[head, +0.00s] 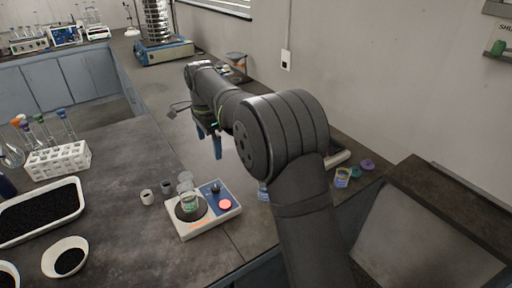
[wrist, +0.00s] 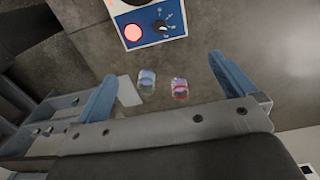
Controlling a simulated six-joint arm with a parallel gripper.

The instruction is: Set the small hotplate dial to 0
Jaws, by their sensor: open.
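The small hotplate (head: 204,207) is a white unit with a blue panel on the bench, front centre in the head view. My gripper (head: 209,146) is open and empty, above the bench behind the hotplate. In the wrist view its blue fingers (wrist: 166,80) are apart, clear of the dial.
Two small jars, one bluish (wrist: 147,81) and one red-banded (wrist: 180,88), show between the fingers in the wrist view. Small cups (head: 147,197) stand left of the hotplate. A white tube rack (head: 57,160) and a tray of black grains (head: 38,212) are farther left. A sieve shaker (head: 163,50) stands behind.

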